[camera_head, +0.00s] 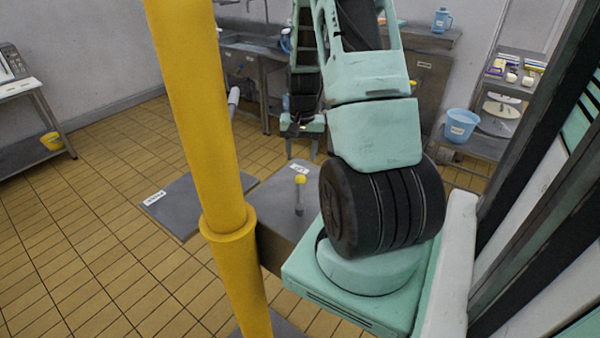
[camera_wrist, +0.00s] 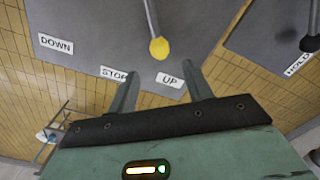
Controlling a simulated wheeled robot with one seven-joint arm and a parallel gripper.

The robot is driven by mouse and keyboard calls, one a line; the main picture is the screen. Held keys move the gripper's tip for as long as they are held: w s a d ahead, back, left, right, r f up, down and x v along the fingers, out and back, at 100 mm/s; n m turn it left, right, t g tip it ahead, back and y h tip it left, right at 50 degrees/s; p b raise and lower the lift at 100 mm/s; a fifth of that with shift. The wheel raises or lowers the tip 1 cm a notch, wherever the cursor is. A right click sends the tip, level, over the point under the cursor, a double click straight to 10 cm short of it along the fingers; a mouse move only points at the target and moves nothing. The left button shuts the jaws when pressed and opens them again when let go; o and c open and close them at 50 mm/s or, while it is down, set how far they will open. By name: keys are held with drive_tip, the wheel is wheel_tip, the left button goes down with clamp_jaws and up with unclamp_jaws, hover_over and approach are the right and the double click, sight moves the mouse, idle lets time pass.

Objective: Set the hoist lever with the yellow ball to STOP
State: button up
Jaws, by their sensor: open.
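The hoist lever is a thin grey rod with a yellow ball (camera_wrist: 158,48) on its end. In the wrist view it stands over a grey panel (camera_wrist: 95,22) with white labels DOWN (camera_wrist: 56,44), STOP (camera_wrist: 114,73) and UP (camera_wrist: 170,80). The ball appears between STOP and UP, nearer UP; its exact setting I cannot tell. In the head view the yellow ball (camera_head: 300,179) tops the upright rod beside my arm. My gripper (camera_wrist: 160,70) is open and empty, its fingers just short of the ball in the picture. It also shows in the head view (camera_head: 303,126), beyond the lever.
Another lever with a dark knob (camera_wrist: 311,43) stands at the right by a HOLD label (camera_wrist: 298,64). A thick yellow post (camera_head: 205,120) rises left of the lever in the head view. Tiled floor is open at the left.

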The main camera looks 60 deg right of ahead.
sight(301, 175)
wheel_tip(301, 175, down, 9)
drive_tip(key=shift+w+r+p, duration=0.1)
drive_tip(key=shift+r+p, duration=0.1)
drive_tip(key=shift+p, duration=0.8)
clamp_jaws()
